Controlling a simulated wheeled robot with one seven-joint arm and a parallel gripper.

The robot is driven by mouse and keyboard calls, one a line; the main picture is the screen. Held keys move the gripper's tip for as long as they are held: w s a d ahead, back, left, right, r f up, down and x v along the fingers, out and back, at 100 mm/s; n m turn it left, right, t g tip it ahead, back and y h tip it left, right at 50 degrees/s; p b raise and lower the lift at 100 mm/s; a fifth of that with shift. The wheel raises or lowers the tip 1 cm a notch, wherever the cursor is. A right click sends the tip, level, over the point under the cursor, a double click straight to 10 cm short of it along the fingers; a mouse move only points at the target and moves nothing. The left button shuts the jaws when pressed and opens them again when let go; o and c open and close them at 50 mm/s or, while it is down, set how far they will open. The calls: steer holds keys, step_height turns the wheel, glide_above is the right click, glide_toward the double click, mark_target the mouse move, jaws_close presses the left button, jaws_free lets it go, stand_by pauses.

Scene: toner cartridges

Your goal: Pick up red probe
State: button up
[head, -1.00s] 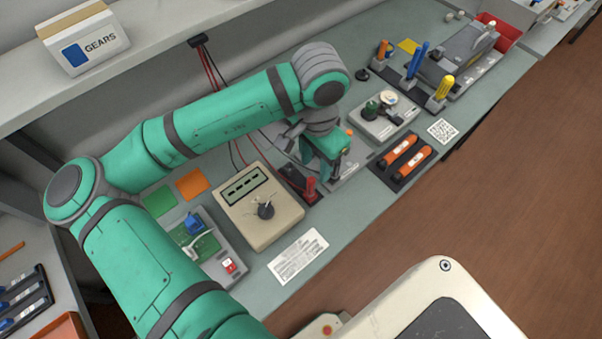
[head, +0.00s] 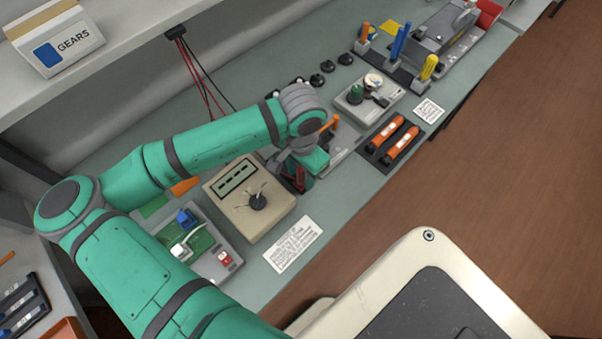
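The red probe (head: 300,177) stands in a dark holder just right of the beige meter (head: 250,201). Only part of the probe shows, as my gripper (head: 303,182) covers much of it from above. My gripper points down at the probe and its fingers are around or right beside it; I cannot tell which. Whether the fingers are open or shut is hidden by the wrist and the small size.
An orange-handled fixture (head: 333,128) stands close to the right of my gripper. A tray with two orange cartridges (head: 400,143) lies farther right. A board with a blue part (head: 187,218) is left of the meter. A printed label (head: 293,244) lies at the front edge.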

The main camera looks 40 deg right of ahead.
steer(key=shift+f, duration=0.2)
jaws_close()
steer(key=shift+r, duration=0.15)
